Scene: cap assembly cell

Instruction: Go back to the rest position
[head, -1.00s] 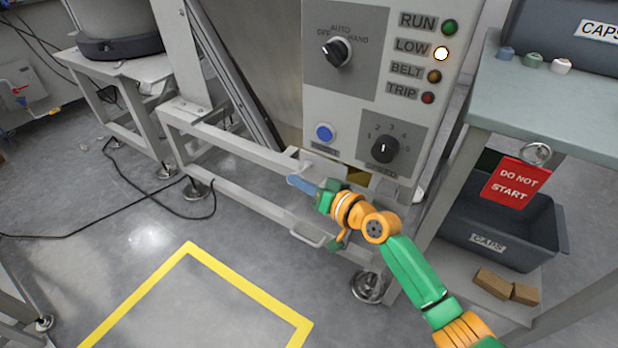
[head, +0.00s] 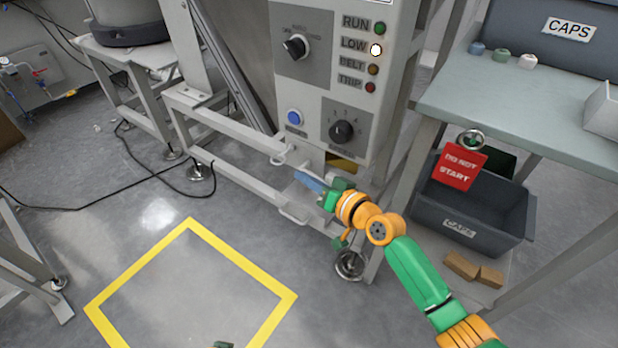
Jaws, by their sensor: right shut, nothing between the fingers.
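My right arm, green and orange, reaches in from the lower right. Its right gripper (head: 306,180) has blue fingers that are shut with nothing between them. It is in front of the lower frame of the machine, below the control panel (head: 325,75). At this angle I cannot tell how far it is from the frame. My left gripper's fingers are not in view. A small dark green piece shows at the bottom edge, possibly part of me.
A table (head: 520,110) with several small caps and a CAPS bin (head: 540,40) stands at right. A grey crate (head: 475,220) is below. The floor inside the yellow outline (head: 188,222) looks mostly clear.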

